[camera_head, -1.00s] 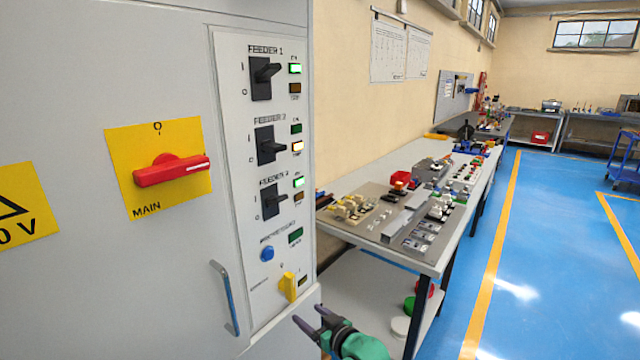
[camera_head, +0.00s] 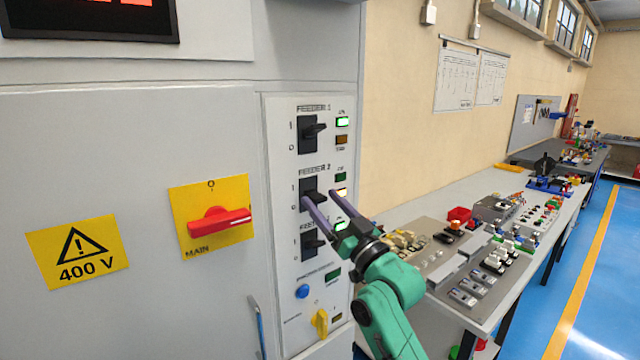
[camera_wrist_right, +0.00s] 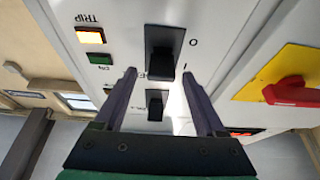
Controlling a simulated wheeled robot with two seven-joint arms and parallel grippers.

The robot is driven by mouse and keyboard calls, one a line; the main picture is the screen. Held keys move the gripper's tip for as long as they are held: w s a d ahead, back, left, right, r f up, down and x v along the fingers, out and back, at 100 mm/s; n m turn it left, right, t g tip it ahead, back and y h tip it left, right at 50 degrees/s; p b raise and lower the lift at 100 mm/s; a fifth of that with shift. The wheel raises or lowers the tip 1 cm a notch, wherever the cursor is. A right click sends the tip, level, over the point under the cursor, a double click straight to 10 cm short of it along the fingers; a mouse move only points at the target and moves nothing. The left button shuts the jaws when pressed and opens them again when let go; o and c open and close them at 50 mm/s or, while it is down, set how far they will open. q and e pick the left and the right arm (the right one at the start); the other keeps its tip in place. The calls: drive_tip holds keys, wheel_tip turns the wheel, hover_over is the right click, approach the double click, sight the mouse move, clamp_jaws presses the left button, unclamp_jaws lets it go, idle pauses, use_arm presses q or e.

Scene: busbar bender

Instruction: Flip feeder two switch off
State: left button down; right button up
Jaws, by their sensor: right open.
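In the wrist view the switch lies between and beyond the fingertips (camera_wrist_right: 159,74). My left gripper is not in view.
The feeder one switch (camera_head: 310,131) is above and another feeder switch (camera_head: 311,243) below, partly behind the gripper. A red main switch (camera_head: 219,220) on a yellow plate is to the left. A yellow knob (camera_head: 320,322) is lower down. A workbench (camera_head: 512,303) stands to the right.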

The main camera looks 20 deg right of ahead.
drive_tip(key=shift+x, duration=0.85)
drive_tip(key=shift+w+a, duration=0.3)
drive_tip(key=shift+w, duration=0.05)
drive_tip(key=shift+s+d, duration=0.1)
drive_tip(key=shift+d, duration=0.05)
clamp_jaws()
wheel_tip(320, 180, down, 3)
drive_tip(key=t+y+b, duration=0.1)
drive_tip(key=t+b, duration=0.1)
drive_tip(key=b, duration=0.4)
drive_tip(key=t+b, duration=0.2)
drive_tip(key=b, duration=0.5)
drive_tip(key=shift+r+y+b, duration=0.2)
drive_tip(key=shift+y+b, duration=0.1)
drive_tip(key=shift+y, duration=0.1)
drive_tip(key=shift+r+t, duration=0.3)
drive_tip(key=shift+r, duration=0.1)
unclamp_jaws()
